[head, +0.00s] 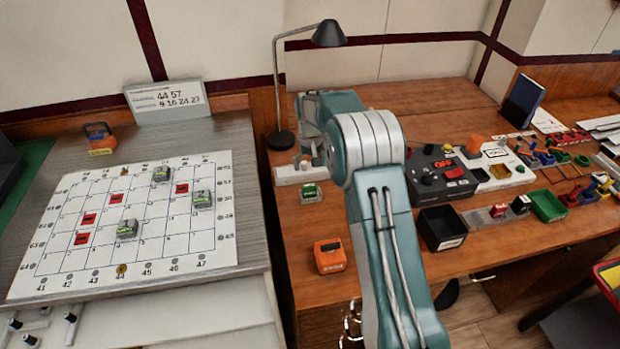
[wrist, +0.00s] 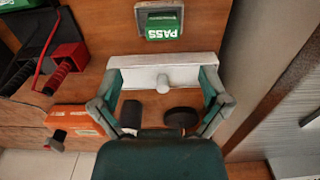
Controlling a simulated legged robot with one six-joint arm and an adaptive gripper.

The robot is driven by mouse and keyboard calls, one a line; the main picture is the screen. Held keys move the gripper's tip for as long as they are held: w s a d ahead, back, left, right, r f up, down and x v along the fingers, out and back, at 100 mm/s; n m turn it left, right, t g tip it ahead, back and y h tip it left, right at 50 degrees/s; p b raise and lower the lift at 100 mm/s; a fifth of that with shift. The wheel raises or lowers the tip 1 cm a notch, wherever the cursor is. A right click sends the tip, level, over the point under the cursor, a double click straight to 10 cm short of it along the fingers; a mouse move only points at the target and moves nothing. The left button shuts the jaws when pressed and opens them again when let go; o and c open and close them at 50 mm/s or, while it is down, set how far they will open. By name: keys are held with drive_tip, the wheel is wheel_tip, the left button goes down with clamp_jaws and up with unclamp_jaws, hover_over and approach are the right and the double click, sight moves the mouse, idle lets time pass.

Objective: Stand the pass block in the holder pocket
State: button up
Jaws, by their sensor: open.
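The pass block is a green block (wrist: 163,27) lettered PASS with a pale surround, at the top of the wrist view. In the head view, a green-topped block (head: 311,192) lies on the wooden desk just in front of my gripper. My gripper (head: 308,155) hangs low over the desk's left part, partly hidden by my arm. In the wrist view its fingers (wrist: 161,78) are spread and empty, beside a white bar (wrist: 165,70) with a round knob. I cannot tell which thing is the holder pocket, nor whether the fingers touch the bar.
A desk lamp (head: 328,35) stands behind my gripper. An orange block (head: 330,257) is near the desk's front edge. A black bin (head: 441,228), a white panel (head: 497,172) and a green bin (head: 548,206) fill the right. A gridded board (head: 150,210) with blocks lies left.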

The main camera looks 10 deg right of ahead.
drive_tip(key=s+r+t, duration=0.3)
drive_tip(key=s+r, duration=1.4)
drive_tip(key=r, duration=0.4)
drive_tip(key=s+t, duration=0.2)
drive_tip(key=s, duration=2.1)
drive_tip(key=shift+r+t, duration=0.15)
drive_tip(key=shift+t, duration=0.15)
